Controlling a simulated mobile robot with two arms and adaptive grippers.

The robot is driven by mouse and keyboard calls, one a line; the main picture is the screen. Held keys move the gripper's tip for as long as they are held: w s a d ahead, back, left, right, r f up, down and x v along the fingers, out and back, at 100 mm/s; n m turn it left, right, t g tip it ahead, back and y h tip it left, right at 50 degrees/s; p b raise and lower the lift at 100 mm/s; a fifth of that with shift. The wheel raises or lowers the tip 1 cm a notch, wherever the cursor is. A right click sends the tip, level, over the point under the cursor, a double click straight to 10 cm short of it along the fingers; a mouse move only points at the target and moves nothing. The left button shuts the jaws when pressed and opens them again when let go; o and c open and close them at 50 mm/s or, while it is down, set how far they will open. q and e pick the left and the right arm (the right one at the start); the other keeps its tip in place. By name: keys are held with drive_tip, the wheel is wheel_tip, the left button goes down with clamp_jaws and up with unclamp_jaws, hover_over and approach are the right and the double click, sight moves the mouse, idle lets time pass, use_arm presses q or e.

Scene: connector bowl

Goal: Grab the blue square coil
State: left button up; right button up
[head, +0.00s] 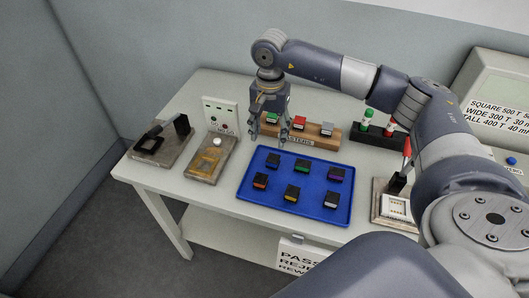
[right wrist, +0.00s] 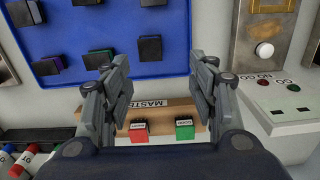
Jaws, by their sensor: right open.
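A dark square coil with a blue-violet face (head: 273,160) lies at the back left of the blue tray (head: 245,197). It seems to match the dark block at the tray's edge in the right wrist view (right wrist: 150,48), where its coloured face is hidden. Several similar dark coils share the tray, among them green (head: 302,166), purple (head: 337,174), orange (head: 260,181) and yellow (head: 292,192). My right gripper (head: 268,139) is open and empty, above the table behind the tray, near the blue-faced coil but not touching it. My left gripper is not in view.
A wooden masters block (head: 312,140) with green, red and pale coils stands just behind the tray, close to my right gripper. A lever fixture (head: 160,140), a button plate (head: 207,160) and an indicator panel (head: 220,116) are left. A red-lever fixture (head: 395,207) is right.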

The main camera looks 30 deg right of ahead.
sight(273, 158)
drive_tip(key=shift+s+f, duration=0.35)
drive_tip(key=shift+f, duration=0.3)
drive_tip(key=shift+s+f+p, duration=0.3)
drive_tip(key=shift+s+f, duration=0.1)
drive_tip(key=shift+f, duration=0.05)
wheel_tip(273, 158, down, 2)
drive_tip(key=shift+s+d+f+p, duration=0.1)
drive_tip(key=shift+s+p, duration=0.05)
drive_tip(key=shift+p, duration=0.2)
wheel_tip(273, 158, down, 2)
drive_tip(key=shift+d+f+p, duration=0.1)
drive_tip(key=shift+d+p, duration=0.05)
drive_tip(key=shift+p, duration=0.7)
wheel_tip(273, 158, down, 2)
drive_tip(key=shift+d+f, duration=0.1)
drive_tip(key=shift+f, duration=0.25)
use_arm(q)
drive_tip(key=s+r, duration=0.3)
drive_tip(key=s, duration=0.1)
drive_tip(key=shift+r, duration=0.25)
use_arm(e)
drive_tip(key=c, duration=1.1)
